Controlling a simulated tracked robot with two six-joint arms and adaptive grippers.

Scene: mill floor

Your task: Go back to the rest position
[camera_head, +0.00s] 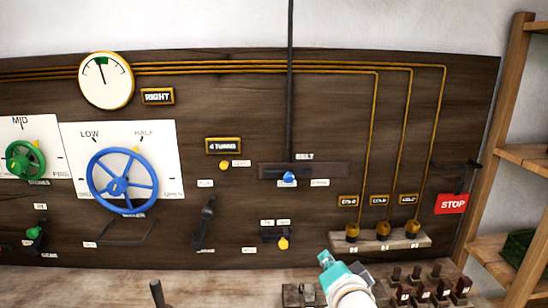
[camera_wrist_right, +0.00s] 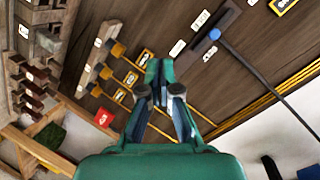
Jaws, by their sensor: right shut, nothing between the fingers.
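My right gripper (camera_head: 326,260) is teal with a white wrist and comes up from the bottom edge of the head view, right of the middle. It is in front of the lower part of the wooden control board (camera_head: 340,120). In the right wrist view its fingers (camera_wrist_right: 159,72) meet at the tips, shut, with nothing between them. It appears apart from the controls. My left gripper is in neither view.
The board carries a blue handwheel (camera_head: 116,188), a green handwheel (camera_head: 25,160), a round gauge (camera_head: 105,80), a blue-knobbed slider (camera_head: 289,177) and a red stop sign (camera_head: 451,203). Wooden shelves (camera_head: 520,155) stand at the right. Small dark blocks (camera_head: 420,290) sit at the bottom right.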

